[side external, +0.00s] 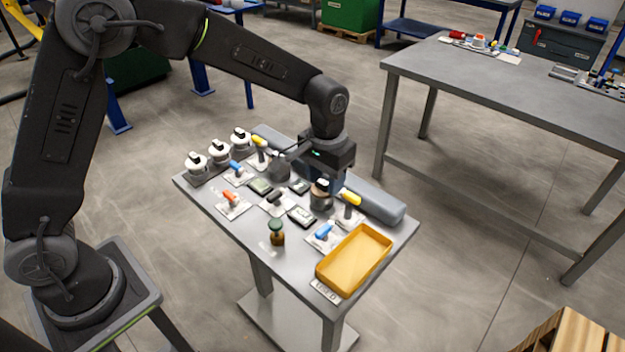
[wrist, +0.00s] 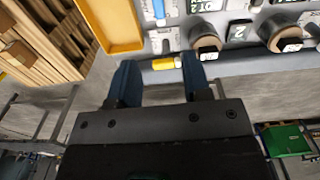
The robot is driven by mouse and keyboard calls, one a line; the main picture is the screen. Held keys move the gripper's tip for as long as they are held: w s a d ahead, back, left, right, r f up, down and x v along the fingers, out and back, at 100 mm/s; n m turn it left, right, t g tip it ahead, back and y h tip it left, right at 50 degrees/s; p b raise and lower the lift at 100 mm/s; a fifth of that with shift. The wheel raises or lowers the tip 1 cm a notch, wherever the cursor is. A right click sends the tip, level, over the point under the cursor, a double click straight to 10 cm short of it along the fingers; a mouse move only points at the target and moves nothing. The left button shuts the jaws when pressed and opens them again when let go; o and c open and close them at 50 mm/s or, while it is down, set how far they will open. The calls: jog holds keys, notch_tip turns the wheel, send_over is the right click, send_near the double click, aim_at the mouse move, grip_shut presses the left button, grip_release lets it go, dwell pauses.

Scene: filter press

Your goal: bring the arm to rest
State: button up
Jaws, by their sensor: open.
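My gripper (side external: 322,182) hangs from my arm over the far part of a small grey table (side external: 232,222). In the wrist view its two blue fingers (wrist: 160,68) stand apart with nothing held between them. A yellow handle (wrist: 164,63) shows between the fingertips in that picture, but I cannot tell its distance from them. In the side view, a brown round piece with a pale top (side external: 321,193) is close to my fingers; I cannot tell whether they touch.
A yellow tray (side external: 354,262) sits at the table's near right corner. White-topped round pieces (side external: 219,151) stand at the left. An orange-handled piece (side external: 230,197) and a green-topped bottle (side external: 277,234) stand nearer. A larger workbench (side external: 480,80) is behind, right.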

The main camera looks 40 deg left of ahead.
jog(key=s+a+r+t, duration=0.2)
jog(key=s+a+r, duration=0.1)
jog(key=s+r, duration=0.35)
jog(key=s+a+r+t, duration=0.1)
jog(key=s+a+r, duration=0.35)
jog(key=r, duration=0.25)
jog(key=s+a+r+t, duration=0.1)
jog(key=s+a+t, duration=0.1)
jog(key=s, duration=1)
jog(key=shift+s+a+t, duration=0.25)
jog(key=shift+a+t, duration=0.05)
jog(key=shift+a, duration=0.1)
jog(key=shift+w+r, duration=0.1)
jog(key=shift+r, duration=0.05)
dwell(0.6)
